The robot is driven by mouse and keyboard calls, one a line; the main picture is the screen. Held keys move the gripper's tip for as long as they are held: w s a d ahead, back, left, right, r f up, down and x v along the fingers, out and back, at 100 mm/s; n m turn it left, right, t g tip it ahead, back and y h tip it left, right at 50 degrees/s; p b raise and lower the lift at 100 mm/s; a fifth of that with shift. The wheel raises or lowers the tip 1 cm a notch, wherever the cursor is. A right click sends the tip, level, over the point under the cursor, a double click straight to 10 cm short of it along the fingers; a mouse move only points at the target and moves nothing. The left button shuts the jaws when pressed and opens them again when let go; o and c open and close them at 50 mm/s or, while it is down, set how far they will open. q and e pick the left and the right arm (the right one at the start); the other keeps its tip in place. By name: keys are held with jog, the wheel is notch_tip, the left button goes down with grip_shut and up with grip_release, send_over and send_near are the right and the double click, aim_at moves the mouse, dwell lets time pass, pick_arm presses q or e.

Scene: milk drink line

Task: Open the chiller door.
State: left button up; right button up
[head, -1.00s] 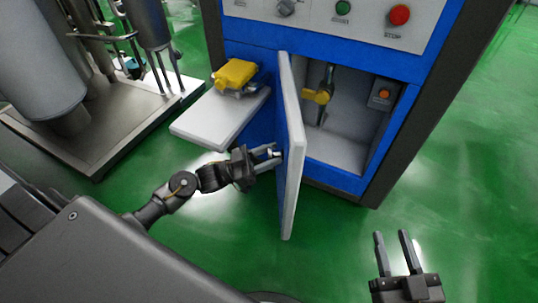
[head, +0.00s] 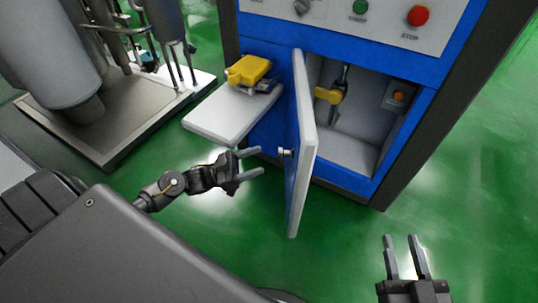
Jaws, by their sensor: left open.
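The chiller door (head: 306,146) is a white-edged panel with a blue outer face, standing swung open at the front of the blue chiller cabinet (head: 348,51). A small metal knob (head: 286,152) sticks out of its outer face. My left gripper (head: 256,162) is open and empty, just left of the knob and apart from it. My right gripper (head: 402,239) is open and empty over the floor at the lower right. Inside the compartment (head: 352,150) are a yellow-handled valve (head: 329,95) and a grey box with an orange button (head: 398,96).
A white shelf (head: 222,122) juts out left of the door, with a yellow device (head: 248,70) on it. A control panel with a red stop button (head: 418,15) is above the compartment. Steel tank equipment (head: 55,60) stands at the left. The green floor in front is clear.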

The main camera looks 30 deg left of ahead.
pick_arm(q)
jog(key=shift+v, duration=1.4)
